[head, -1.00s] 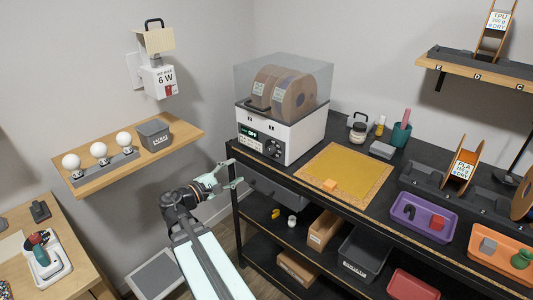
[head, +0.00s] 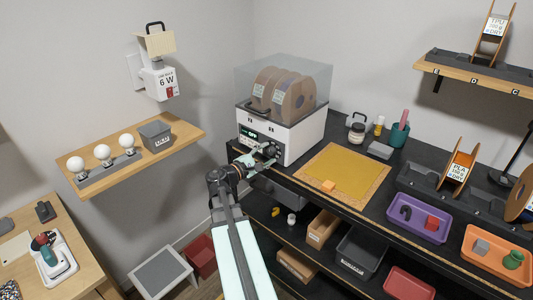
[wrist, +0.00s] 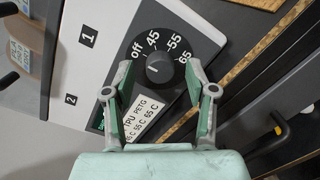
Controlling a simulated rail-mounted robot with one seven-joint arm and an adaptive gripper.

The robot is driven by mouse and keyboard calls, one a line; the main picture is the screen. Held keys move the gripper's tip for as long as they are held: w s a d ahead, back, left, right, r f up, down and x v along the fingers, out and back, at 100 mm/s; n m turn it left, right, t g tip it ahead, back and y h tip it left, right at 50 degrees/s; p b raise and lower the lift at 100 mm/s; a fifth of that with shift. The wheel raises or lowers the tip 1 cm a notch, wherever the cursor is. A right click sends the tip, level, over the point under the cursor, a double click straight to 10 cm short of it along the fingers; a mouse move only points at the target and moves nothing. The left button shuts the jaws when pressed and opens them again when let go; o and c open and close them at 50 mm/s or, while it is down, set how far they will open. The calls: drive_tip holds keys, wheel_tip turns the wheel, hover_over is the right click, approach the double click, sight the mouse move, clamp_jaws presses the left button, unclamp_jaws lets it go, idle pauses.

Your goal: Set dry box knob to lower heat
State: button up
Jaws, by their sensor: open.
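The dry box (head: 302,136) is a white unit with a clear lid, standing at the left end of the black bench. Its black knob (wrist: 159,68) sits on a round dial marked off, 45, 55 and 65 in the wrist view. I cannot clearly tell which mark the knob points to. My gripper (wrist: 160,72) is open, with one finger on each side of the knob. Whether the fingers touch it is unclear. In the head view my gripper (head: 265,158) is at the front panel and partly hides the dial.
A label (wrist: 123,117) listing TPU and PETG settings is beside the dial. Two spools (head: 292,93) are inside the box. A yellow mat (head: 345,172) lies to the right on the bench. A shelf with white bulbs (head: 102,152) is on the left wall.

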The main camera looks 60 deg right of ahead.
drive_tip(key=shift+d, duration=0.1)
drive_tip(key=shift+c, duration=0.4)
clamp_jaws()
drive_tip(key=shift+f+m+b, duration=0.15)
drive_tip(key=shift+m+b, duration=0.15)
drive_tip(key=shift+b, duration=0.35)
drive_tip(key=shift+f+m+b, duration=0.15)
drive_tip(key=shift+m+b, duration=0.25)
drive_tip(key=shift+b, duration=0.6)
drive_tip(key=m+b, duration=0.2)
drive_tip(key=b, duration=0.2)
drive_tip(key=shift+f, duration=0.1)
drive_tip(key=m+b, duration=0.3)
drive_tip(key=b, duration=0.1)
drive_tip(key=shift+r+m+b, duration=0.3)
drive_tip(key=shift+m+b, duration=0.8)
drive_tip(key=shift+b, duration=0.35)
drive_tip(key=shift+r, duration=0.1)
